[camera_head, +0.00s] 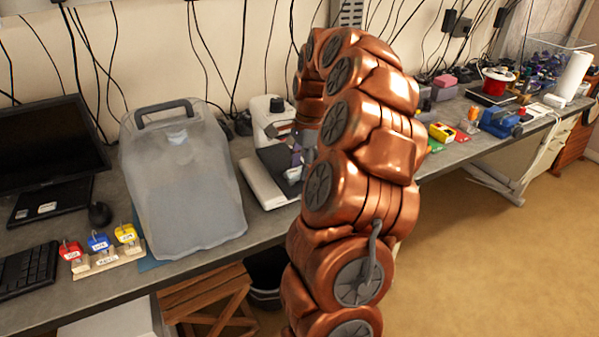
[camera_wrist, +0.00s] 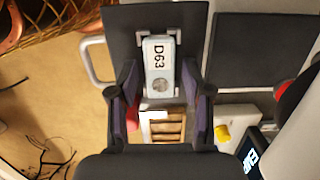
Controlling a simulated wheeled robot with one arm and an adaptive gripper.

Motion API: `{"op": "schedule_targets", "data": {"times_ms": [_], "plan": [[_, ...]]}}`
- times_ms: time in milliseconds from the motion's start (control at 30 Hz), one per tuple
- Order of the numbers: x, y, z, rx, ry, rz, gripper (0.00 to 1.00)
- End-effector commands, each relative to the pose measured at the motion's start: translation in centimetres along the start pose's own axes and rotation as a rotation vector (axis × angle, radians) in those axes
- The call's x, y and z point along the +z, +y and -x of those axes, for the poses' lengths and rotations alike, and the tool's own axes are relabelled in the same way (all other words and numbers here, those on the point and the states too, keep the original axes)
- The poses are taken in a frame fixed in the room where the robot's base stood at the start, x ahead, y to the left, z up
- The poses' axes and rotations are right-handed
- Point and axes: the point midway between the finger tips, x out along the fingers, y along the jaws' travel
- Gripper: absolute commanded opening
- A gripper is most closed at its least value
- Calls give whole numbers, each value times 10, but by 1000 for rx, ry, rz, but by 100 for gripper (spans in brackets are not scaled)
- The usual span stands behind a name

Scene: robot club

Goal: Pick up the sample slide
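The sample slide (camera_wrist: 161,48), pale with a "D63" label and a round grey spot, lies on a dark flat panel (camera_wrist: 120,25) in the wrist view. My gripper (camera_wrist: 158,88) is open, with its dark, purple-sided fingers on either side of the slide's near end. A gap shows between the slide and each finger, so it is not held. In the head view my copper arm hides most of my gripper and its surroundings, and I cannot make out the slide there for certain.
In the head view, a large translucent container (camera_head: 185,185) stands left of my arm. A white machine (camera_head: 268,115) stands behind. Coloured labelled items (camera_head: 98,243) sit near the front edge. The wrist view shows a second dark panel (camera_wrist: 255,50) and a slatted wooden item (camera_wrist: 168,128).

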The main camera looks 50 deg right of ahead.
Motion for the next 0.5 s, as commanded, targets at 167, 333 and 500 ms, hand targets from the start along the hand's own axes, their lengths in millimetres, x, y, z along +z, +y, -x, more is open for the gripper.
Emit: {"op": "schedule_targets", "data": {"times_ms": [167,333,500], "plan": [[0,0,0,0,0,0,27],[0,0,0,0,0,0,9],[0,0,0,0,0,0,0]]}}
